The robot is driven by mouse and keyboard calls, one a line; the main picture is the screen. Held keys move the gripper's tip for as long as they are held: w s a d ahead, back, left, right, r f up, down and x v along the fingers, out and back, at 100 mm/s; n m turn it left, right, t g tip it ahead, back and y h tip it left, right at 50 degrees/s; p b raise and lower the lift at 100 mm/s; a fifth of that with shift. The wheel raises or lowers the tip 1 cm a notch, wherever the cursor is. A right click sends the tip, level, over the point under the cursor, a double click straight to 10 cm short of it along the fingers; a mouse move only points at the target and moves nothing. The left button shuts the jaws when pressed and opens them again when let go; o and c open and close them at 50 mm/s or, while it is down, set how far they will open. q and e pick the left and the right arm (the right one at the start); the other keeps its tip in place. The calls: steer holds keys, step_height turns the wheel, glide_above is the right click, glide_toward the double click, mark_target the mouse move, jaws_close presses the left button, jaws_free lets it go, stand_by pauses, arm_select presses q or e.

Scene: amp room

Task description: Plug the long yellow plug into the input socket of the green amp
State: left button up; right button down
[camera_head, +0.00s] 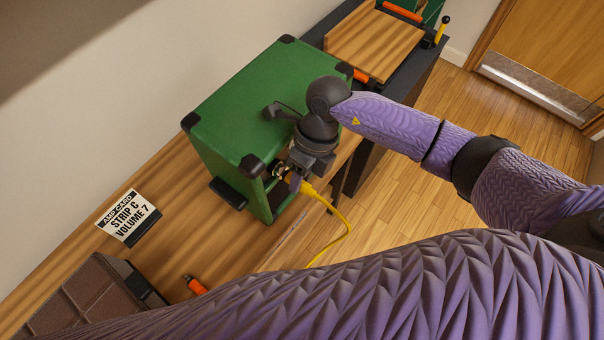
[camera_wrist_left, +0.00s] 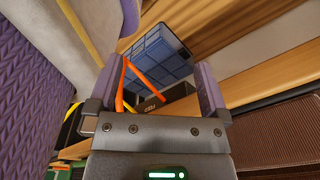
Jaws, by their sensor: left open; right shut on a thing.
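The green amp (camera_head: 238,108) stands on the wooden bench in the head view, its black-cornered top toward me. My right gripper (camera_head: 293,181) is at the amp's front side and is shut on the yellow plug (camera_head: 308,189), mostly hidden by the fingers. A yellow cable (camera_head: 347,226) runs from it and hangs down to the right. The input socket is hidden behind the gripper, so I cannot tell whether the plug is in it. My left gripper (camera_wrist_left: 161,76) is open in the left wrist view, with nothing between its fingers.
An amp card reading "STRIP C VOLUME 7" (camera_head: 129,217) stands left on the bench. An orange plug (camera_head: 195,285) lies near a brown case (camera_head: 86,303). A wood-topped unit (camera_head: 373,42) stands behind the amp. My left arm crosses the foreground.

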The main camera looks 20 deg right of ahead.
steer(key=shift+c, duration=1.9)
jaws_free()
arm_select(q)
steer(key=shift+d, duration=0.35)
